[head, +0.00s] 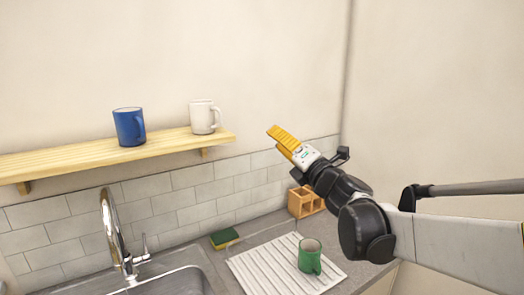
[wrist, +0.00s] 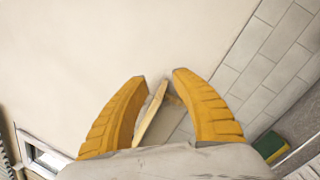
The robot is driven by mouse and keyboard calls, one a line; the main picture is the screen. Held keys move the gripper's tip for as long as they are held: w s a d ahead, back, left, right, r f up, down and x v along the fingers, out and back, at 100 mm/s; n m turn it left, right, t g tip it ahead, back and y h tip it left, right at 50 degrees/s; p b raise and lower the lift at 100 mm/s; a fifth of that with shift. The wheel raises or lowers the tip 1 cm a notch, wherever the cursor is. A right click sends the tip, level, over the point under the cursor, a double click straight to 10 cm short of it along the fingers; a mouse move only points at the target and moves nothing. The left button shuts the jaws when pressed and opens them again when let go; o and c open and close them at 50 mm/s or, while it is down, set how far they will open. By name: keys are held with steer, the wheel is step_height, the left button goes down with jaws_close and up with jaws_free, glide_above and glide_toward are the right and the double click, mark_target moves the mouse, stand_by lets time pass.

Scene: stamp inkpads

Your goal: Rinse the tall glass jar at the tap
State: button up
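No tall glass jar shows in either view. The tap (head: 113,232) is a curved chrome spout with a side lever, standing at the back of the steel sink (head: 175,282) at the lower left of the head view. My gripper (head: 274,131) is raised in front of the wall, right of the shelf's end and well above the counter. In the wrist view its two yellow fingers (wrist: 158,75) are spread apart, with nothing between them but the background. In the head view the fingers overlap.
A wooden shelf (head: 80,160) holds a blue mug (head: 129,127) and a white mug (head: 203,117). Below are a green-yellow sponge (head: 224,238), a wooden caddy (head: 305,202) and a white ribbed drying mat (head: 265,271) with a green mug (head: 310,256). The air around my gripper looks clear.

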steer(key=s+d+f+m+h, duration=0.2)
steer(key=s+d+m+h, duration=0.35)
steer(key=d+m, duration=0.3)
steer(key=s+d+f+m+h, duration=0.35)
steer(key=d+m+h, duration=0.3)
steer(key=m, duration=0.35)
steer(key=s+f+m+g+y, duration=0.1)
steer(key=s+f+m+g, duration=0.8)
steer(key=s+f, duration=0.9)
steer(key=s+d+m, duration=0.1)
steer(key=s+m, duration=0.1)
steer(key=s, duration=0.1)
steer(key=shift+s+m, duration=0.35)
steer(key=shift+s, duration=0.05)
steer(key=o, duration=0.8)
steer(key=s+f, duration=0.1)
steer(key=s+a+f+m+g+y, duration=0.1)
steer(key=shift+s+a, duration=0.15)
steer(key=shift+s, duration=0.2)
steer(key=shift+o, duration=1.4)
steer(key=shift+s, duration=0.1)
